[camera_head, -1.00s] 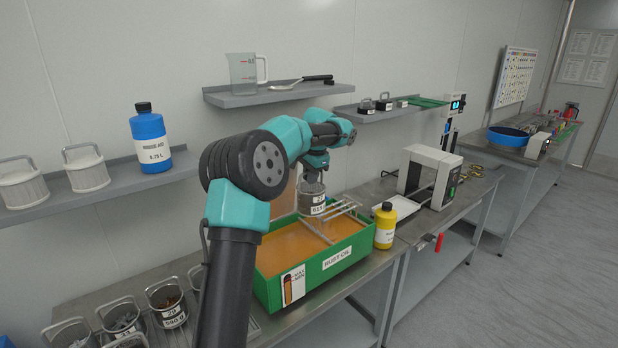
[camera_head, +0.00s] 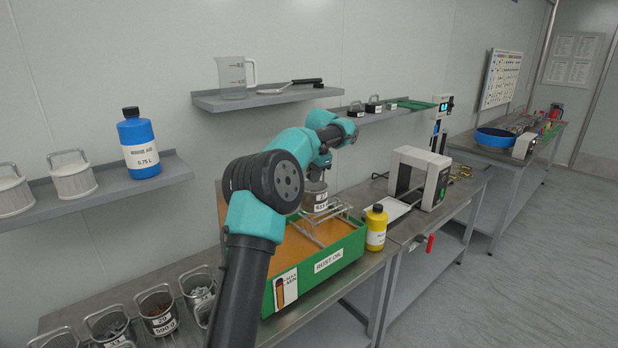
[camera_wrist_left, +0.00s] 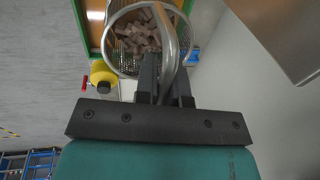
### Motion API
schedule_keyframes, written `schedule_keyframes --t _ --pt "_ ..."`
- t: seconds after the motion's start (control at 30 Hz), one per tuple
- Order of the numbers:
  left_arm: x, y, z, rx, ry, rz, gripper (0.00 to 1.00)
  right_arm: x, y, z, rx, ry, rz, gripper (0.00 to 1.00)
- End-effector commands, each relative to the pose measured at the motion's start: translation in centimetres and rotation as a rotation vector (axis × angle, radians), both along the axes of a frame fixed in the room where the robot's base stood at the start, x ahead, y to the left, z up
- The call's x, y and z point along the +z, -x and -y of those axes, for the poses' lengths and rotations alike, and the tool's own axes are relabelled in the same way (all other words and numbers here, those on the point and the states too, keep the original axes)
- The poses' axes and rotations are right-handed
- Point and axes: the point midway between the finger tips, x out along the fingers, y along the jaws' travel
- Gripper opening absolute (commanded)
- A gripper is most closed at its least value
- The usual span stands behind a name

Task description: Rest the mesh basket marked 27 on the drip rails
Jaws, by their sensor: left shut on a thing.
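The mesh basket (camera_head: 314,200), whose label appears to read 27, hangs upright from my left gripper (camera_head: 317,176). The gripper is shut on its handle. In the left wrist view the basket (camera_wrist_left: 111,50) holds brownish pieces, and the looped handle (camera_wrist_left: 168,35) runs between the fingers (camera_wrist_left: 166,85). The drip rails (camera_head: 341,209) are thin metal bars across the green rust oil tank (camera_head: 335,262). The basket is over the rails' far part; I cannot tell whether it touches them. My right gripper is not in view.
A yellow bottle (camera_head: 376,228) stands right of the tank, with a white gate-shaped device (camera_head: 421,178) beyond. Other baskets (camera_head: 158,311) stand at the lower left. A wall shelf (camera_head: 270,97) with a jug runs above the arm.

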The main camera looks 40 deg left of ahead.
Motion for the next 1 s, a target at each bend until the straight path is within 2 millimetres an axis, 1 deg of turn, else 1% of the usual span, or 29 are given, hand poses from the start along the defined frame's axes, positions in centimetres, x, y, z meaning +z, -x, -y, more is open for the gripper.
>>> schedule_keyframes --t 0.7,0.83,1.0 --pt "0.1 -4.8 0.8 -0.001 -0.001 0.003 0.00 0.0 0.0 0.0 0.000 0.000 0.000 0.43" --pt "0.1 -5.5 1.0 0.000 -0.001 0.003 0.00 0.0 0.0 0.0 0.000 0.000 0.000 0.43" --pt "0.1 -5.9 1.2 -0.001 -0.001 0.003 0.00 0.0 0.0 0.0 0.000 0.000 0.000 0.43"
